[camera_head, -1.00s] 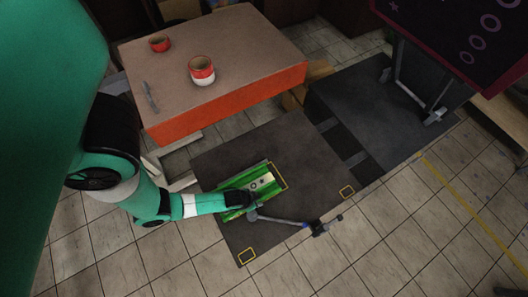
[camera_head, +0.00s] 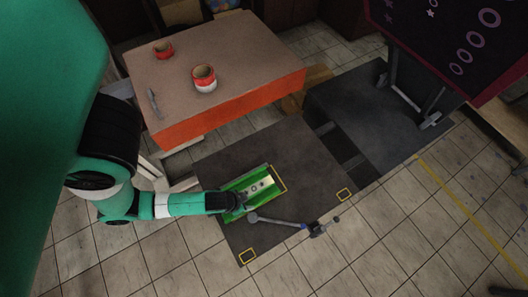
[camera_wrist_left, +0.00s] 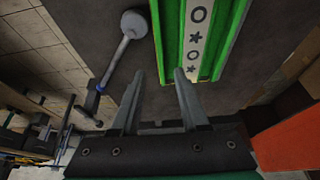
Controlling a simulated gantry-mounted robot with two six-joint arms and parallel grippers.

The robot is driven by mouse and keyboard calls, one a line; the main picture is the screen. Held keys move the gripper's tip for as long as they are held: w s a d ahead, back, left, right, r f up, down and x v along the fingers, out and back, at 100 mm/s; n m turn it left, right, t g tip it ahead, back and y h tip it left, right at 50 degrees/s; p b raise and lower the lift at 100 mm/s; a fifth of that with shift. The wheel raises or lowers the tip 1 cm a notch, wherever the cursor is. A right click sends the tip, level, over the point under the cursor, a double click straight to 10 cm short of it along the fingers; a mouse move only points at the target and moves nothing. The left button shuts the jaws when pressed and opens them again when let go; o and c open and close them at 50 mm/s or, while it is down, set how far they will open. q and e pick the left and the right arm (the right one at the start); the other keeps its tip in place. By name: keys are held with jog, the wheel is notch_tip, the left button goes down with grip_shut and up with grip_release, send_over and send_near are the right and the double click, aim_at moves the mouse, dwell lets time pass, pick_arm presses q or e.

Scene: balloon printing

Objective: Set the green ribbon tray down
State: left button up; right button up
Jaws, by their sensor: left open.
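The green ribbon tray (camera_head: 260,179) lies on the dark grey surface (camera_head: 225,160). A white strip with dark circles and stars runs along its middle. The tray also fills the upper right of the left wrist view (camera_wrist_left: 232,30). My left gripper (camera_head: 240,201) is at the tray's near left end. In the left wrist view, the jaws (camera_wrist_left: 157,75) are spread with nothing between them. One fingertip is close to the tray's end; I cannot tell whether they touch. My right gripper is not in view.
A grey rod tool with a round head (camera_head: 275,220) lies just beside the tray. Yellow corner marks (camera_head: 248,256) are on the dark surface. An orange-sided table (camera_head: 240,110) with two red-and-white cups stands behind. The dark surface right of the tray is clear.

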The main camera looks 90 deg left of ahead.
pick_arm(q)
jog(key=shift+s+d+r, duration=0.1)
jog(key=shift+r, duration=0.2)
